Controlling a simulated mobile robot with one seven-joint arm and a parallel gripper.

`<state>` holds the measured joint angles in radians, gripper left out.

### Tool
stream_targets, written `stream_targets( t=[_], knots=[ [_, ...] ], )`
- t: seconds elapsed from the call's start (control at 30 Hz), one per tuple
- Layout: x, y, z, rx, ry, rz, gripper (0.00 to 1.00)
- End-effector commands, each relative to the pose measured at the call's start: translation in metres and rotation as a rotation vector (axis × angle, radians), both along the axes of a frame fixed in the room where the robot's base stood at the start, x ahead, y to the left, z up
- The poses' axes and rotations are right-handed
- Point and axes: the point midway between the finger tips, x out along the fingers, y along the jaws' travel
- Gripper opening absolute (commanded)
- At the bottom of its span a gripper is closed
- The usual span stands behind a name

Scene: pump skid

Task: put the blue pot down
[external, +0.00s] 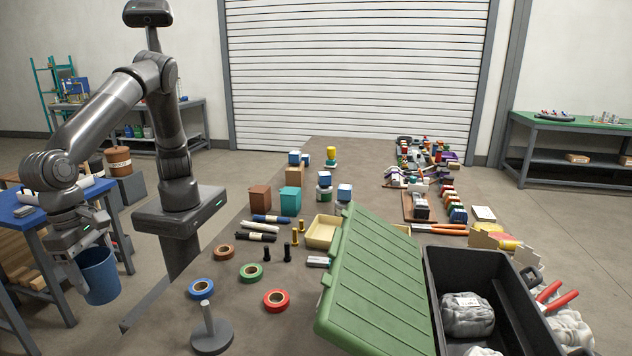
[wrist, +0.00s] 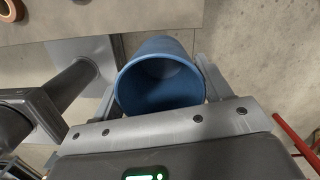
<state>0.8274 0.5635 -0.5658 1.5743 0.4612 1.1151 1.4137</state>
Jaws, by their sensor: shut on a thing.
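The blue pot (external: 100,277) hangs at the lower left of the external view, held in my gripper (external: 80,262). It is beside the blue-topped table and left of the long table, above the floor. In the wrist view the pot (wrist: 163,78) sits between the two fingers of my gripper (wrist: 160,80). Its open mouth faces the camera, and its inside looks empty. The fingers are shut on the pot from both sides. Its underside is hidden in the wrist view.
The blue-topped table (external: 30,212) with rolls on it stands close to the pot. The long table (external: 235,300) holds tape rolls, bolts, boxes and a green-lidded case (external: 375,285). Bare concrete floor (wrist: 260,50) shows beside the pot.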

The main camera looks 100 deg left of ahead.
Motion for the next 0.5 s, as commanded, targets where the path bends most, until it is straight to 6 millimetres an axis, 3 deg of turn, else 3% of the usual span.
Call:
stream_targets(
  t=[0.27, 0.5],
  knots=[
    [-0.013, -0.001, 0.013, -0.002, -0.001, 0.002, 0.37],
    [-0.013, -0.001, 0.054, -0.004, -0.002, 0.002, 0.37]
  ],
)
